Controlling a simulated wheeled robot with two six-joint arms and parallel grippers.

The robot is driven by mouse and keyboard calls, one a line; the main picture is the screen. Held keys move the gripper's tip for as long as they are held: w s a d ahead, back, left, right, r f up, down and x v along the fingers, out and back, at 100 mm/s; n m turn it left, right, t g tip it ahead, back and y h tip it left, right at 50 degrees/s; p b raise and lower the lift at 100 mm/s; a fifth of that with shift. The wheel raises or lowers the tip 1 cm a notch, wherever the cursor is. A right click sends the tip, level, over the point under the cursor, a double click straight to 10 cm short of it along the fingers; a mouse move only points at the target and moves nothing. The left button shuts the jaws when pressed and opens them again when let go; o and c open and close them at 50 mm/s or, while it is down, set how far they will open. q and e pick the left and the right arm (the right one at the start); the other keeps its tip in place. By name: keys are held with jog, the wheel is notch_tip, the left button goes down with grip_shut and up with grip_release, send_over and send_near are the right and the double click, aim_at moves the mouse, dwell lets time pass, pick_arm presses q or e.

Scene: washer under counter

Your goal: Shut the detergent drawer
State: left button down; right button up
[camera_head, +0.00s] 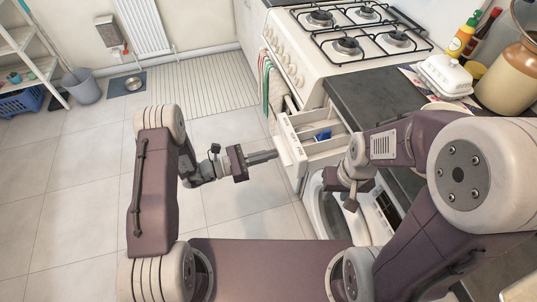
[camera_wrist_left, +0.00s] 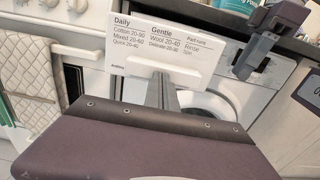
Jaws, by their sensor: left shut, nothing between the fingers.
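The detergent drawer is pulled out from the washer, with its white front (camera_head: 291,148) facing my left gripper and a blue insert (camera_head: 323,136) inside. In the left wrist view the printed drawer front (camera_wrist_left: 150,48) stands right ahead of the fingers. My left gripper (camera_head: 274,155) is shut and empty, its tips at or very near the drawer front; I cannot tell whether they touch. It also shows in the left wrist view (camera_wrist_left: 161,90). My right gripper (camera_head: 351,203) hangs beside the drawer, above the washer; its fingers are too unclear to judge.
The washer's round door (camera_head: 337,212) is below the drawer. A dark counter (camera_head: 375,94) lies above, with a butter dish (camera_head: 445,76) and jar (camera_head: 512,75). A stove (camera_head: 330,68) with hanging towels (camera_head: 269,90) stands beyond.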

pick_arm(q)
jog(key=b+x, duration=0.3)
jog(key=x, duration=1.5)
jog(key=shift+d, duration=0.3)
jog(key=shift+r+b, duration=0.1)
jog(key=shift+b, duration=0.2)
jog(key=shift+r, duration=0.1)
